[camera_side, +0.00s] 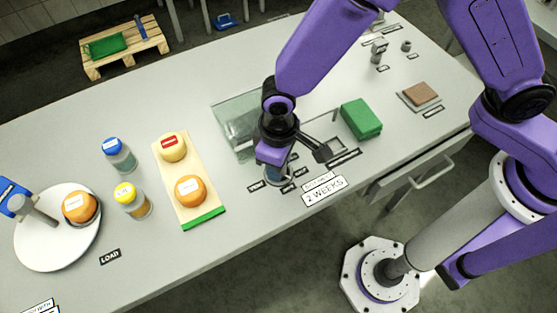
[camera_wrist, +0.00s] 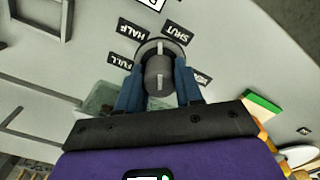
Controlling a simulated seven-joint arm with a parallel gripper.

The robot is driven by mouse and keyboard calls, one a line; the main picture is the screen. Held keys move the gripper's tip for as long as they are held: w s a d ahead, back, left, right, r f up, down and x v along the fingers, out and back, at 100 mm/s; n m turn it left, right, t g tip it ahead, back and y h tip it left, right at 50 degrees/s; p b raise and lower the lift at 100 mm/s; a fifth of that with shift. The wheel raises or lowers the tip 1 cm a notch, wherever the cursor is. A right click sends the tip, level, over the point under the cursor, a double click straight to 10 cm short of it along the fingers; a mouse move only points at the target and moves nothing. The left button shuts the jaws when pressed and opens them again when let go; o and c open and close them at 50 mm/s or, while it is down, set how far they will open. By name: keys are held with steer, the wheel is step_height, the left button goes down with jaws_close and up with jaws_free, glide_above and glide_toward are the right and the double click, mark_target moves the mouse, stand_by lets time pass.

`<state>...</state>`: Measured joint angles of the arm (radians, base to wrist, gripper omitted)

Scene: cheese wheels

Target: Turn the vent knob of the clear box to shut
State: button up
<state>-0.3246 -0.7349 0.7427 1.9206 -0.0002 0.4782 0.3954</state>
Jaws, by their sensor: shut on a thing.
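The clear box (camera_side: 232,118) stands on the bench, partly hidden behind my gripper in the side view; a greenish piece of it shows in the wrist view (camera_wrist: 103,98). The dark round vent knob (camera_wrist: 160,72) has a pale line on it and sits between my blue fingers. The line runs straight up in the wrist view, between the HALF label (camera_wrist: 133,32) and the SHUT label (camera_wrist: 177,34). The FULL label (camera_wrist: 119,61) is at left; a label at right is partly hidden. My gripper (camera_side: 274,176) (camera_wrist: 160,88) is shut on the knob from above.
A green block (camera_side: 361,118) stands right of the box. A "2 WEEKS" sign (camera_side: 325,193) lies near the front edge. A board (camera_side: 187,213) with two cheese wheels, two jars and a white plate (camera_side: 48,255) are at left.

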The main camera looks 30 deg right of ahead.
steer(key=m, duration=0.5)
steer(key=shift+m, duration=0.3)
stand_by(0.4)
steer(key=o, duration=1)
steer(key=shift+o, duration=0.2)
step_height(320, 180, up, 18)
steer(key=shift+f, duration=0.25)
steer(key=shift+d, duration=0.1)
